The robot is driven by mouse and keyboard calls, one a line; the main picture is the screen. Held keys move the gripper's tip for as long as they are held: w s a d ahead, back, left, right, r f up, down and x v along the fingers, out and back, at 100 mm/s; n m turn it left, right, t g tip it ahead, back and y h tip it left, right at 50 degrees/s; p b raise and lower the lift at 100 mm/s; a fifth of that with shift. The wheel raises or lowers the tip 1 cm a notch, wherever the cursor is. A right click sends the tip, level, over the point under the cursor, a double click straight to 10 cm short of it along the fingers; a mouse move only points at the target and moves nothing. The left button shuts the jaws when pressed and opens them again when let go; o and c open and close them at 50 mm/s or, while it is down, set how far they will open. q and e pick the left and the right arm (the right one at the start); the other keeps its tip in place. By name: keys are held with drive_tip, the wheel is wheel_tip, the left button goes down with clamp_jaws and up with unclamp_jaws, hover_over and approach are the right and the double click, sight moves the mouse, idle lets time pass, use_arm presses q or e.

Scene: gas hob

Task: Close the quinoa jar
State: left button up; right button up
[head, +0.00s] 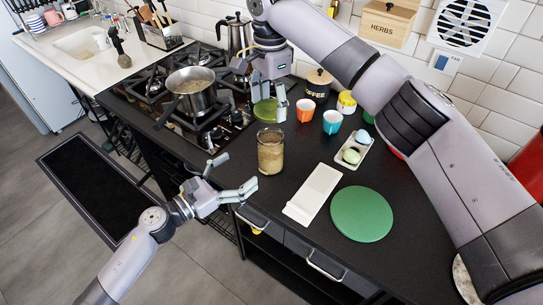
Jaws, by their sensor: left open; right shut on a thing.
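The quinoa jar (270,155), a glass jar with pale brown contents, stands upright on the black counter. Its top looks uncovered. My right gripper (269,101) is above and behind the jar in the head view, shut on a green round lid (266,112). The lid is apart from the jar's rim and partly hidden by the fingers. My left gripper (235,174) is open and empty, to the left of the jar near the counter's front edge, apart from the jar.
A steel pot (190,92) and moka pot (237,35) are on the hob to the left. Orange (305,109) and teal (332,121) cups stand behind right. A white tray (313,194) and green round board (361,213) lie right of the jar.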

sight(271, 148)
use_arm(q)
drive_tip(key=x, duration=1.2)
drive_tip(key=shift+w, duration=0.1)
drive_tip(key=shift+c, duration=0.4)
drive_tip(key=c, duration=1.7)
use_arm(e)
drive_tip(key=shift+f, duration=2.5)
drive_tip(key=shift+f, duration=0.9)
drive_tip(key=shift+f, duration=0.55)
